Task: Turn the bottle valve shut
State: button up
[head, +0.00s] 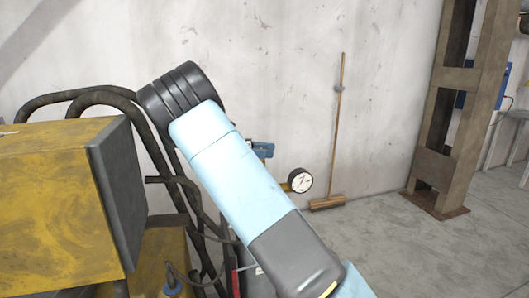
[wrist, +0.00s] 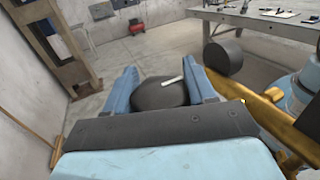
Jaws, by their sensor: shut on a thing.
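The valve's handwheel is a dark, round knob (wrist: 160,93) with a white mark on its top, in the middle of the wrist view. My gripper (wrist: 160,80) has its two blue fingers on either side of the knob, shut on it. In the head view my arm hides the knob and most of the gripper; a small blue part of the gripper (head: 264,150) shows past the arm's right edge. A round white-faced pressure gauge (head: 301,181) sits just right of my arm. The bottle's body is mostly hidden, and I cannot make it out clearly.
A yellow machine (head: 55,200) with dark hoses (head: 85,97) stands close on the left. A broom (head: 338,130) leans on the back wall. A steel column (head: 440,120) stands at right. Open concrete floor (head: 390,240) lies between. A workbench (wrist: 260,22) shows in the wrist view.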

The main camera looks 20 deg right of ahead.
jog(key=shift+w+r, duration=0.1)
jog(key=shift+r, duration=0.25)
jog(key=o, duration=0.8)
jog(key=shift+w+d, duration=0.1)
jog(key=shift+o, duration=1)
jog(key=shift+s, duration=0.2)
jog(key=shift+f, duration=0.15)
jog(key=shift+w+a, duration=0.2)
jog(key=shift+a, duration=0.3)
jog(key=v, duration=1.3)
